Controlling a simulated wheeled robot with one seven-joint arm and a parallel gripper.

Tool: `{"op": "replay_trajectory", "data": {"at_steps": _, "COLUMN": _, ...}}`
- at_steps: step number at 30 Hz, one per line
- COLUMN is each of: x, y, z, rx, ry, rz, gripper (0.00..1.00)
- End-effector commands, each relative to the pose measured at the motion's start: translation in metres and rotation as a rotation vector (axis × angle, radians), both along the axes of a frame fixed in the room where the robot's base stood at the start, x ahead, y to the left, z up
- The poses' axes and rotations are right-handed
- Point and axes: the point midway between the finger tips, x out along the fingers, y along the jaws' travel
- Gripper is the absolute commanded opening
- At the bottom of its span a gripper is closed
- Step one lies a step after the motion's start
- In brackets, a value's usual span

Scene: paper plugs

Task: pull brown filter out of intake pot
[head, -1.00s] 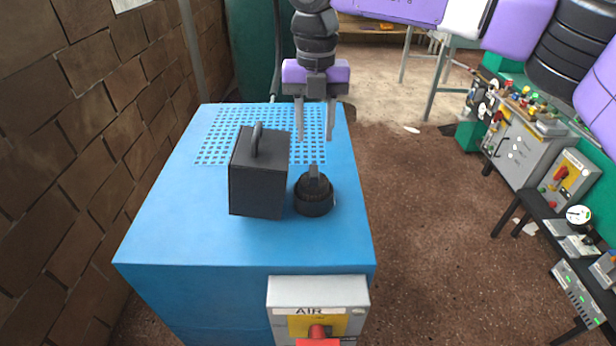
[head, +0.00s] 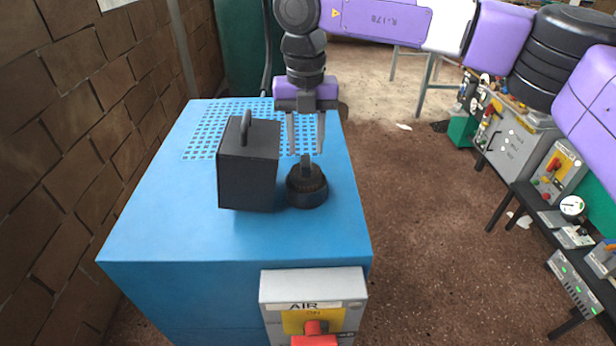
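The intake pot (head: 307,196) is a round black pot on the blue cabinet top. The filter (head: 306,178) sits in it, dark brown and ribbed, with an upright grey tab (head: 306,163) on top. My gripper (head: 306,152) points down just above the pot, with its two grey fingers apart. The fingertips are near the top of the tab, seemingly one on each side. I cannot tell whether they touch it.
A black box with a handle (head: 248,170) stands close to the left of the pot. The blue cabinet (head: 170,230) has a perforated panel behind and an AIR switch box (head: 313,290) in front. A brick wall (head: 70,130) is at left; equipment benches (head: 530,200) are at right.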

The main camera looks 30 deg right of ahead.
Motion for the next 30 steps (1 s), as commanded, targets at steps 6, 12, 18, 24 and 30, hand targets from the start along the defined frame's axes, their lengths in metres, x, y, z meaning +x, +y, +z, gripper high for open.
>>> {"op": "replay_trajectory", "data": {"at_steps": 6, "x": 0.0, "y": 0.0, "z": -0.005, "rx": 0.0, "ry": 0.0, "rz": 0.0, "gripper": 0.38}}
{"op": "replay_trajectory", "data": {"at_steps": 12, "x": 0.0, "y": 0.0, "z": -0.015, "rx": 0.0, "ry": 0.0, "rz": 0.0, "gripper": 0.38}}
{"op": "replay_trajectory", "data": {"at_steps": 18, "x": 0.0, "y": 0.0, "z": -0.024, "rx": 0.0, "ry": 0.0, "rz": 0.0, "gripper": 0.38}}
{"op": "replay_trajectory", "data": {"at_steps": 24, "x": 0.0, "y": 0.0, "z": -0.033, "rx": 0.0, "ry": 0.0, "rz": 0.0, "gripper": 0.38}}
{"op": "replay_trajectory", "data": {"at_steps": 30, "x": 0.0, "y": 0.0, "z": -0.039, "rx": 0.0, "ry": 0.0, "rz": 0.0, "gripper": 0.38}}
